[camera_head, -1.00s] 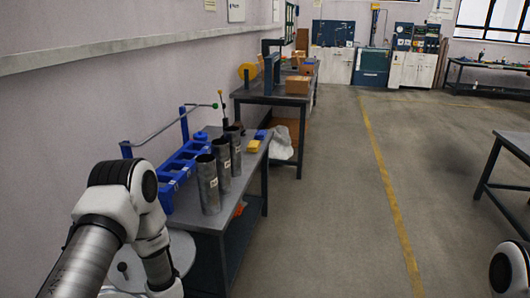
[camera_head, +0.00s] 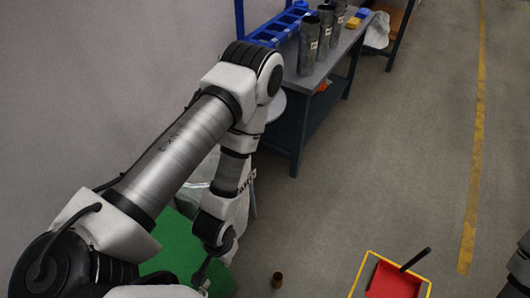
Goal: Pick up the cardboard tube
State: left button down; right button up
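The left gripper's fingers cannot be made out clearly. My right gripper is not in view; only a bit of my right arm shows at the right edge.
Three grey tubes (camera_head: 308,46) stand on the workbench (camera_head: 325,72) with a blue rack (camera_head: 282,25). A green surface (camera_head: 178,245) lies behind my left arm. A yellow-edged red area (camera_head: 392,284) with a dark handle (camera_head: 416,259) is right of the brown tube. The floor between is clear.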

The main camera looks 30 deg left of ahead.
aim_at(277, 274)
jog(key=k+u, duration=0.25)
jog(key=k, duration=0.35)
jog(key=k+j+u, duration=0.2)
jog(key=k, duration=0.35)
